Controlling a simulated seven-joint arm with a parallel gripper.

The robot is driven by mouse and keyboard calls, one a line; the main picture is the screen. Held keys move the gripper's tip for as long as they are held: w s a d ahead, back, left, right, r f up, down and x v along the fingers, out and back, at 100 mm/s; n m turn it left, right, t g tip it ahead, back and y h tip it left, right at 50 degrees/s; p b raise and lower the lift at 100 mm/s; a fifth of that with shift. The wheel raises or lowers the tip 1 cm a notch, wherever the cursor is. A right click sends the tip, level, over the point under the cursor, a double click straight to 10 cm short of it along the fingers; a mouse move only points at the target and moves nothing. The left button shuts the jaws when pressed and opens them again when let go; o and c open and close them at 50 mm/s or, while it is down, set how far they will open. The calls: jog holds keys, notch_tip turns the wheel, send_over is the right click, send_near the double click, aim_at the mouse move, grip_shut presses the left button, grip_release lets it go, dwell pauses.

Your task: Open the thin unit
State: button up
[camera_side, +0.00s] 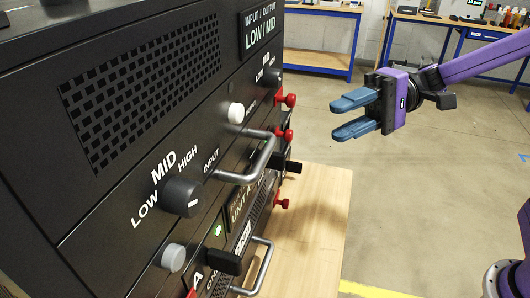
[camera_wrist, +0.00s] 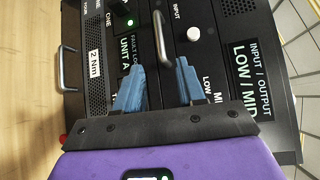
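A black equipment rack fills the left of the side view, with stacked units. None is labelled as thin, so I cannot tell for sure which it is; a narrow panel marked UNIT A (camera_side: 238,208) lies below the upper metal handle (camera_side: 250,165). The UNIT A panel (camera_wrist: 127,52) and a handle (camera_wrist: 162,38) also show in the wrist view. A lower handle (camera_side: 262,268) sits further down. My gripper (camera_side: 338,120) is open and empty, in the air to the right of the rack, apart from it. Its blue fingers (camera_wrist: 160,66) point at the rack front.
A black MID knob (camera_side: 180,197), white buttons (camera_side: 236,112), a black lever (camera_side: 225,262) and red knobs (camera_side: 290,100) stick out of the rack. A wooden table (camera_side: 318,215) is under it. Blue-legged benches (camera_side: 322,50) stand far behind. The space between gripper and rack is free.

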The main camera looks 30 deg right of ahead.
aim_at(266, 152)
jog(key=a, duration=0.5)
jog(key=a+f, duration=0.1)
jog(key=a, duration=0.3)
jog(key=a+f, duration=0.1)
jog(key=a, duration=0.4)
jog(key=shift+s+a, duration=0.15)
jog(key=shift+a, duration=0.15)
jog(key=shift+d, duration=0.1)
grip_shut()
